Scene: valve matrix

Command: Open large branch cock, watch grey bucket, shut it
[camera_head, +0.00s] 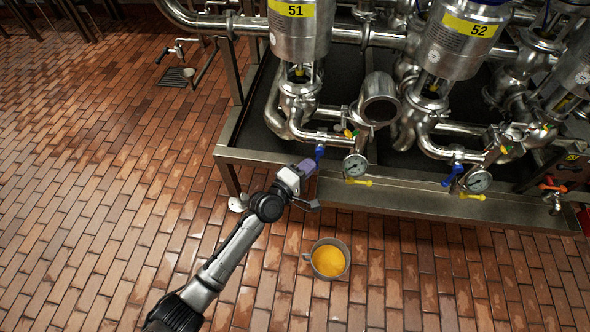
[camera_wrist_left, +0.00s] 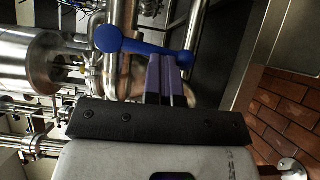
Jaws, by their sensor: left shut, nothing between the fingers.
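A blue lever handle (camera_head: 319,153) sits on the pipework below unit 51, and I take it to be on the large branch cock. In the left wrist view the blue lever (camera_wrist_left: 148,47) lies across the top of the closed fingers. My left gripper (camera_head: 311,165) is shut with nothing between its fingers. The fingertips (camera_wrist_left: 168,64) are right at the lever's end; I cannot tell whether they touch. The grey bucket (camera_head: 343,245) stands on the floor in front of the frame and holds orange-yellow liquid. My right gripper is not in view.
A pressure gauge (camera_head: 355,165) and a small yellow handle (camera_head: 358,182) sit right of the lever. A second blue handle (camera_head: 452,175) and gauge (camera_head: 478,181) are below unit 52. The steel frame's edge (camera_head: 420,200) runs along the front. The brick floor (camera_head: 100,190) at left is clear.

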